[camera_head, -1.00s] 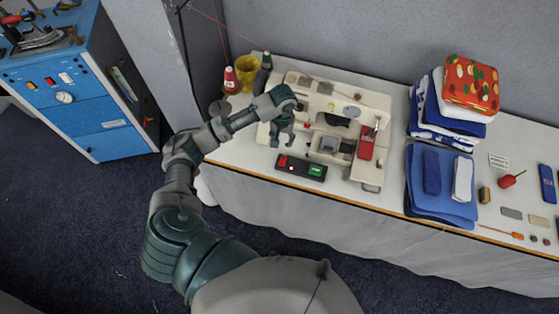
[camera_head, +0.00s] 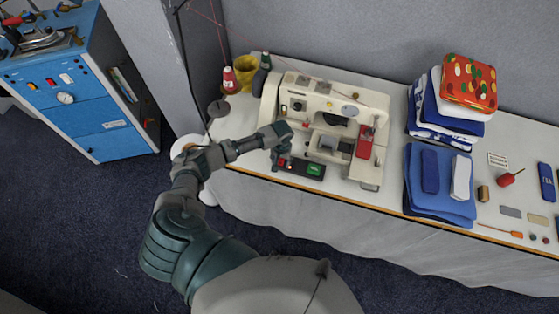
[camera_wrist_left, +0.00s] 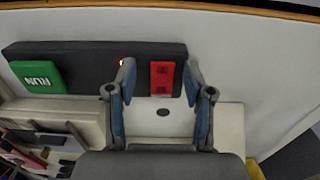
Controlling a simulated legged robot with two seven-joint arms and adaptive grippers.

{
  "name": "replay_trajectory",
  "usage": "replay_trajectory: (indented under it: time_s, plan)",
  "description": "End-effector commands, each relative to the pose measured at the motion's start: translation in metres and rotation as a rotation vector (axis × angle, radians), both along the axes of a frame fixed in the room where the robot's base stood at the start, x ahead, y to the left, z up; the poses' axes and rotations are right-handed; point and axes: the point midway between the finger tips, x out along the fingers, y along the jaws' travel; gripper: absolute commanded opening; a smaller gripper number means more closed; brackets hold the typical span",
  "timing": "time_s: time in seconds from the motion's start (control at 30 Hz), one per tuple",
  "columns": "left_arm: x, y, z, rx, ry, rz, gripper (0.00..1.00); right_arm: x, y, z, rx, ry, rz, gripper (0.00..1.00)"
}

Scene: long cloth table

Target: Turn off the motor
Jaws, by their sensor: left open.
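The motor switch box (camera_head: 302,168) is black and lies on the table in front of the cream sewing machine (camera_head: 325,107). It has a green button (camera_head: 315,170) marked RUN and a red button. In the left wrist view the red button (camera_wrist_left: 162,79) shows between the fingers of my open left gripper (camera_wrist_left: 160,80), and the green RUN button (camera_wrist_left: 35,76) lies to the left. In the head view my left gripper (camera_head: 282,160) is at the left end of the box and hides the red button partly. I cannot tell whether it touches the box. My right gripper is not in view.
Thread cones (camera_head: 231,80) and a yellow cup (camera_head: 246,72) stand at the back left. The table's front edge (camera_head: 370,203) is close to the box.

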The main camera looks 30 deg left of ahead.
Motion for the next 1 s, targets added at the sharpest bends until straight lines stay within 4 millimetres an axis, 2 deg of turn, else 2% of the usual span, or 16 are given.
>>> replay_trajectory:
  time_s: [0.27,0.47,0.5,0.63,0.73,0.87,1.0]
  plan:
    - [0.0,0.008,-0.005,-0.009,0.0,0.0,0.52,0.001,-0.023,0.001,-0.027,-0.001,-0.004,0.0]
    - [0.0,0.012,-0.006,-0.013,0.001,0.001,0.05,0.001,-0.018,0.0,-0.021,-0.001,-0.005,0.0]
    - [0.0,0.011,-0.006,-0.011,0.0,0.001,0.0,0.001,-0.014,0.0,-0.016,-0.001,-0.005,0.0]
    - [0.0,0.01,-0.006,-0.002,0.001,0.002,0.0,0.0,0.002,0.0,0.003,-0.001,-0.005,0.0]
    - [0.001,0.011,-0.005,0.0,0.009,0.004,0.0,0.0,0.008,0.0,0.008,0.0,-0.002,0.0]
    - [0.003,0.012,-0.004,-0.01,0.073,0.009,0.0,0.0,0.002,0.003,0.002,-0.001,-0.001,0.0]
    - [0.006,0.011,-0.004,-0.041,0.17,0.007,0.0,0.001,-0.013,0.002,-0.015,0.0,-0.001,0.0]
